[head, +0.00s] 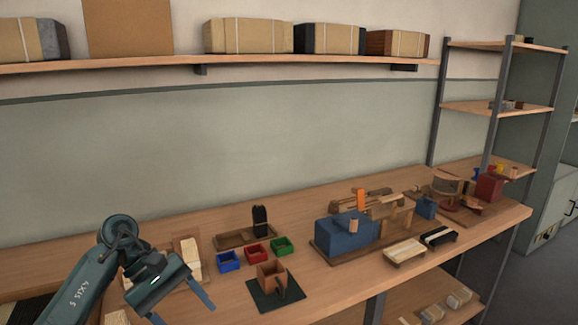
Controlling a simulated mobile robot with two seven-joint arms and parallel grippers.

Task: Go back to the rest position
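My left gripper (184,311) reaches in from the lower left, in front of the workbench (330,292). Its two fingers point down and stand well apart, with nothing seen between them. The tip of the nearer finger is cut off by the bottom edge. It is left of the dark green mat (263,302) and the small brown open box (272,273) on it. My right gripper is not in view.
Blue (228,261), red (257,253) and green (281,246) bins stand on the bench. A blue machine (345,241) and two brush-like blocks (404,251) are further right. A long shelf (150,66) runs above; a rack (497,107) stands right.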

